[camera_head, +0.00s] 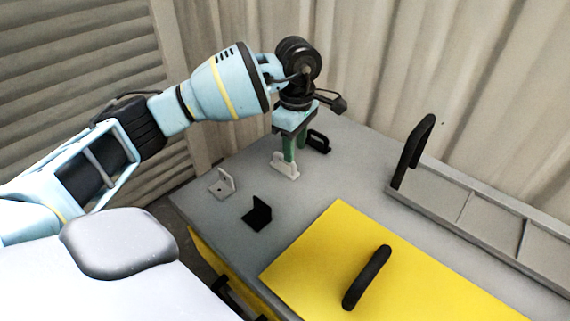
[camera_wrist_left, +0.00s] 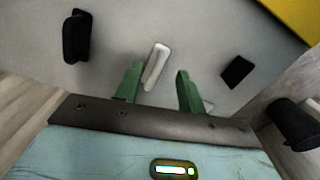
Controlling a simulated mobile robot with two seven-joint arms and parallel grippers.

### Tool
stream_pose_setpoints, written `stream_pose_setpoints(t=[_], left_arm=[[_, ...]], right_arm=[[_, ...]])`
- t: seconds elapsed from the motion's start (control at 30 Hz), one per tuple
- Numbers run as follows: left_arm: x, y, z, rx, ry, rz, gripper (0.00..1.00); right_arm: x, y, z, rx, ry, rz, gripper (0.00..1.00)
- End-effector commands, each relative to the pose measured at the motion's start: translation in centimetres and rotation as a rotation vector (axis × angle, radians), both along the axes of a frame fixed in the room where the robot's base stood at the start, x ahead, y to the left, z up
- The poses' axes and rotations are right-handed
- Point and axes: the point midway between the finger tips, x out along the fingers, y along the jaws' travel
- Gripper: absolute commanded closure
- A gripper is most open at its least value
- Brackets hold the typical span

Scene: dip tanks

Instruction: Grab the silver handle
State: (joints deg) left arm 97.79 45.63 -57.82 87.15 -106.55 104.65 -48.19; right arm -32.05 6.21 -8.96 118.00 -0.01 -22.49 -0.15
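The silver handle (camera_head: 285,166) is a small pale bar on the grey table top, near its far left corner. In the left wrist view the handle (camera_wrist_left: 156,66) lies between the two green fingers, closer to the left one, with a gap to the right one. My left gripper (camera_head: 292,155) points down over the handle in the head view, and its fingers hide part of it. In the left wrist view the gripper (camera_wrist_left: 159,76) is open and holds nothing. I cannot tell whether a fingertip touches the handle. My right gripper is not in view.
A black handle (camera_head: 318,142) stands just behind the silver one. A pale bracket (camera_head: 222,185) and a black bracket (camera_head: 258,214) stand in front. A yellow panel (camera_head: 312,250) with a black handle (camera_head: 367,277) and a divided grey tray (camera_head: 477,211) lie to the right.

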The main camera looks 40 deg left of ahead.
Motion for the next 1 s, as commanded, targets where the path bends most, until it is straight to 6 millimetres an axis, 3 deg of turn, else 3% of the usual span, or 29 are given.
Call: stream_pose_setpoints(t=[0.17, 0.5, 0.8, 1.0], left_arm=[[0.0, 0.0, -0.5, 0.0, 0.0, 0.0, 0.61], [-0.2, 0.1, -4.8, 0.001, 0.001, 0.0, 0.61], [-0.1, 0.0, -5.3, 0.0, -0.002, 0.0, 0.61], [-0.1, 0.0, -5.2, 0.0, -0.001, 0.0, 0.84]], right_arm=[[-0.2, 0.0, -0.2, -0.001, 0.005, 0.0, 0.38], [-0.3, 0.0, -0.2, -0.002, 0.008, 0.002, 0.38], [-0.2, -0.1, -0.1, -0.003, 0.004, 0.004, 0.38], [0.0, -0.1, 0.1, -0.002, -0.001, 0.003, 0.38]])
